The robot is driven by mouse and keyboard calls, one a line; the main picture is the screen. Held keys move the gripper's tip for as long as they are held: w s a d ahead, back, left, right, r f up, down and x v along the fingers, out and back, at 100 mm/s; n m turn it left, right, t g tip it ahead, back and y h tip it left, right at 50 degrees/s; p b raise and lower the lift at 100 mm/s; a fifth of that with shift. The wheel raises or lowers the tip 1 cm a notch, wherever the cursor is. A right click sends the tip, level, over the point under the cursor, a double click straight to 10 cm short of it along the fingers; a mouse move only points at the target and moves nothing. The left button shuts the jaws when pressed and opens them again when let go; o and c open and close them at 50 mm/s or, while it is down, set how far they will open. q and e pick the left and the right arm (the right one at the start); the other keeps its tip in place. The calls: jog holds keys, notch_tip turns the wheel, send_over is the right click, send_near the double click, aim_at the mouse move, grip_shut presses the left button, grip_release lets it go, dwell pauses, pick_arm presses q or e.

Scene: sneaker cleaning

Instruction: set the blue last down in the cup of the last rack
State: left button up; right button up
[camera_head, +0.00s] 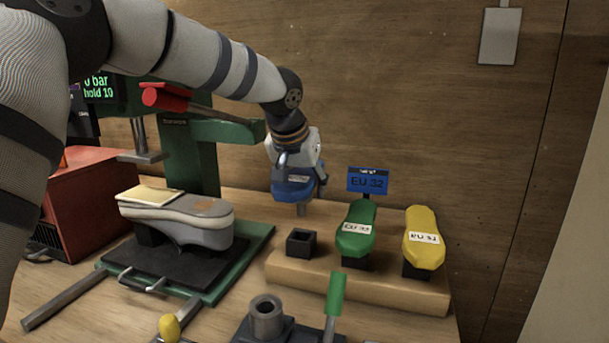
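The blue last (291,190) is in my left gripper (302,172), which is shut on it. The peg is apart from the cup in this view. A green last (357,230) and a yellow last (424,240) stand in the rack's other cups. My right gripper is not in view.
A blue EU 32 sign (368,181) stands behind the rack. Left of it, a grey sneaker (185,220) sits on a green press (199,160). A dark fixture with a grey ring (266,318) and a green-handled tool (335,295) are in front.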

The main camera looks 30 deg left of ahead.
aim_at(293, 180)
pick_arm(q)
jog(key=shift+f, duration=1.65)
jog(key=shift+f, duration=1.9)
jog(key=o, duration=1.2)
jog(key=shift+f, duration=0.1)
jog(key=v, duration=1.1)
jog(key=shift+d+f, duration=0.1)
jog(key=shift+d, duration=0.05)
jog(key=shift+s+r, duration=0.3)
jog(key=shift+r, duration=0.2)
